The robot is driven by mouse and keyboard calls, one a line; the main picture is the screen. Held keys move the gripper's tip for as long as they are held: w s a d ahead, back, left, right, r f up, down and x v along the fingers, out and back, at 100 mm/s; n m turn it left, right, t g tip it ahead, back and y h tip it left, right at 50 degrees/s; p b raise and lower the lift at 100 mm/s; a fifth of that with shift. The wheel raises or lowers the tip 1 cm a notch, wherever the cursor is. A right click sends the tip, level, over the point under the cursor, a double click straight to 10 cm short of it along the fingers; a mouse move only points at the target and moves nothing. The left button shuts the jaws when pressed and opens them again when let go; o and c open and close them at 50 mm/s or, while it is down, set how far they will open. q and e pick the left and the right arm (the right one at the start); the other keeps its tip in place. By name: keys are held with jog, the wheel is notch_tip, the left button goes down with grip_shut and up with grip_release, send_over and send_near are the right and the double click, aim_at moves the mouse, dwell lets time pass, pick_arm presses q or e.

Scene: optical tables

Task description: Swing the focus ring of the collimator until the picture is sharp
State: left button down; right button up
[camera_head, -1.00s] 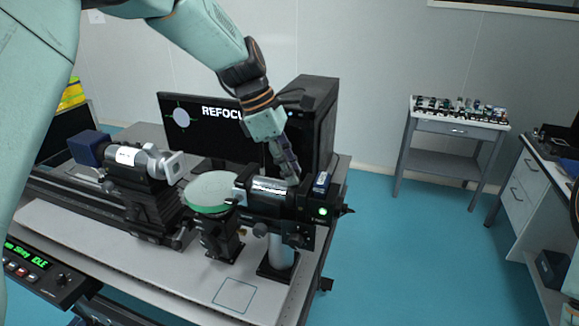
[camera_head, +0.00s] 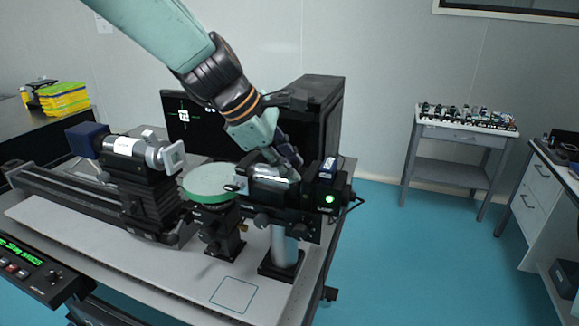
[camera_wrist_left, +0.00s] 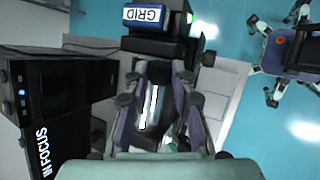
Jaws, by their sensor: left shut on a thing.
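The collimator (camera_head: 268,178) is a dark barrel with a shiny band, mounted on a post at the right end of the optical table. My left gripper (camera_head: 284,162) reaches down onto the barrel from behind. In the left wrist view its two fingers (camera_wrist_left: 158,95) lie on both sides of the barrel (camera_wrist_left: 150,106) and are shut on it, around the focus ring. The fingers hide most of the ring. The monitor (camera_head: 184,117) shows a small white square pattern with crisp edges. In the left wrist view its screen (camera_wrist_left: 42,152) reads "IN FOCUS". My right gripper is out of view.
A box labelled GRID (camera_wrist_left: 143,14) sits at the collimator's end, beside a green light (camera_head: 329,198). A black computer case (camera_head: 315,115) stands close behind the gripper.

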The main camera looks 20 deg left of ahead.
pick_arm(q)
jog(key=c, duration=1.1)
grip_release()
jog(key=shift+s, duration=0.1)
jog(key=shift+a+r, duration=0.1)
jog(key=shift+r, duration=0.15)
jog(key=v, duration=0.7)
